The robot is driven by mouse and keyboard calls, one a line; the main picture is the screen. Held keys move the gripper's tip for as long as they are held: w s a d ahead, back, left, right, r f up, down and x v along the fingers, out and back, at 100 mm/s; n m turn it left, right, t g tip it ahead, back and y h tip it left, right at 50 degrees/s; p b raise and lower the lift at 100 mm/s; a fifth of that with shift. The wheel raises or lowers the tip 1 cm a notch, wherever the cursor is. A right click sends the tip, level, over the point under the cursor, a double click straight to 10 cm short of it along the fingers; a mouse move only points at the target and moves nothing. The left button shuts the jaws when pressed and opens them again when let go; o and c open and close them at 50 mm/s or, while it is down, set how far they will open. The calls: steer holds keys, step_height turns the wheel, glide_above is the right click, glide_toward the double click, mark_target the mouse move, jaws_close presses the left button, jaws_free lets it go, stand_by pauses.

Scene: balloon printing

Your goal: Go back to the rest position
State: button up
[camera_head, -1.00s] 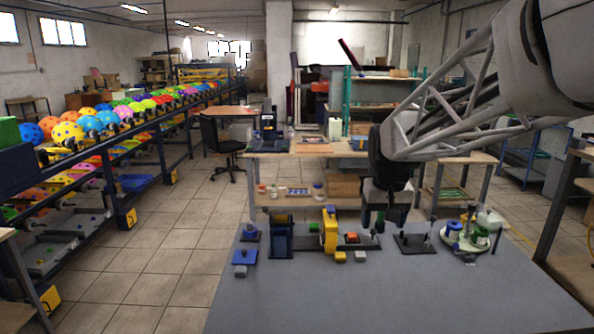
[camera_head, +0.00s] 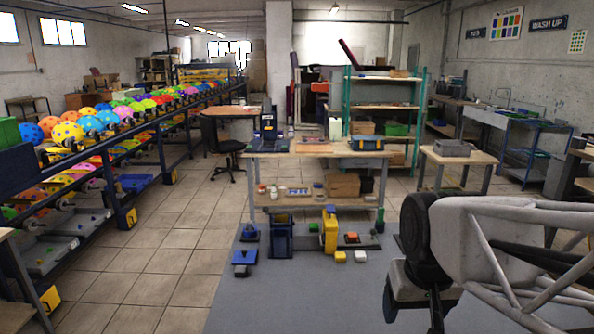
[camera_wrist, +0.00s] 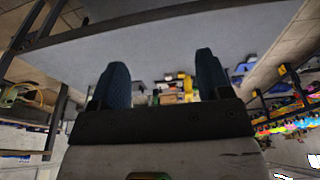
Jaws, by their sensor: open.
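My gripper (camera_wrist: 161,82) is open and empty in the wrist view, its two dark fingers apart with nothing between them. In the head view my arm is at the lower right, over the right part of the grey table (camera_head: 300,300); the fingertips run down toward the bottom edge. The arm hides the right end of the table. The printing parts stand apart from the gripper along the table's far edge.
A yellow and blue press unit (camera_head: 329,230), a blue stand (camera_head: 279,236), a blue block (camera_head: 243,256) and small yellow and white blocks (camera_head: 350,256) line the far edge. A rack of balloons (camera_head: 75,135) stands at left. The table's front middle is clear.

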steer(key=s+f, duration=0.2)
steer(key=s, duration=0.4)
steer(key=shift+f, duration=0.3)
